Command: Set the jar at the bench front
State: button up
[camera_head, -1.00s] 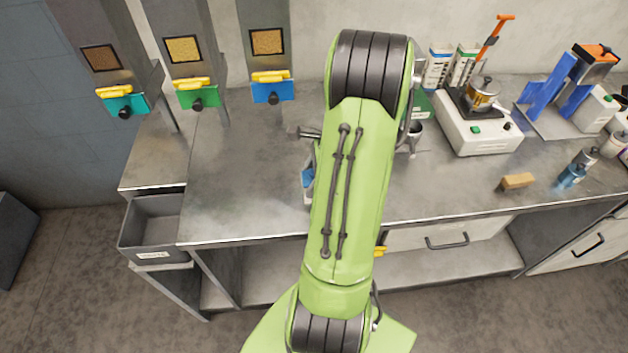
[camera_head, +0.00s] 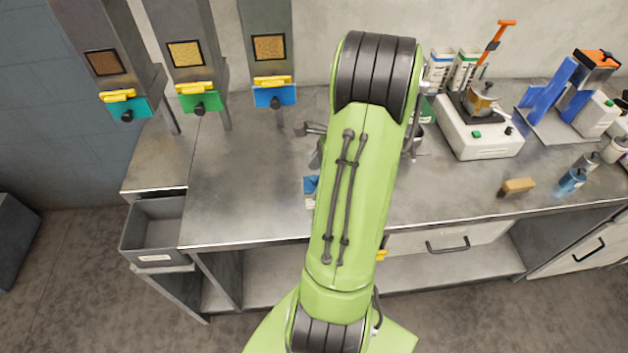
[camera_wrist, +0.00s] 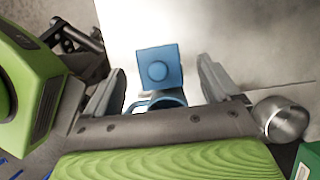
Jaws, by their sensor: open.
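A blue piece with a square face and a round knob (camera_wrist: 158,66) lies just beyond my open fingers in the wrist view. A rounded blue part (camera_wrist: 166,100) shows between the finger bases; I cannot tell whether both belong to the jar. In the head view a blue and white thing (camera_head: 310,186) lies on the bench, partly hidden behind my arm. My gripper (camera_wrist: 162,82) is open, its two grey fingers apart on either side of the blue parts. My arm hides most of it in the head view.
The steel bench (camera_head: 240,190) is clear at left centre. A metal cup (camera_wrist: 285,120) stands right of my gripper. Three dispensers hang back left; a grey bin (camera_head: 150,230) sits left.

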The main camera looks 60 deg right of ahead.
jog(key=p+v, duration=0.2)
jog(key=v, duration=0.7)
jog(key=w+a+r+n+h, duration=0.1)
jog(key=w+a+r+n, duration=0.45)
jog(key=a, duration=0.25)
jog(key=a+r+n+h, duration=0.1)
jog(key=a+r+n, duration=0.3)
jog(key=a+n, duration=0.6)
jog(key=s+a+r+n+t, duration=0.1)
jog(key=s+a+n, duration=0.2)
jog(key=a+n, duration=0.2)
jog(key=s+a+r+n+t+h, duration=0.1)
jog(key=s+a+n, duration=0.3)
jog(key=a+n, duration=0.2)
jog(key=shift+a+n, duration=0.35)
jog(key=shift+n, duration=0.3)
jog(key=shift+s, duration=0.2)
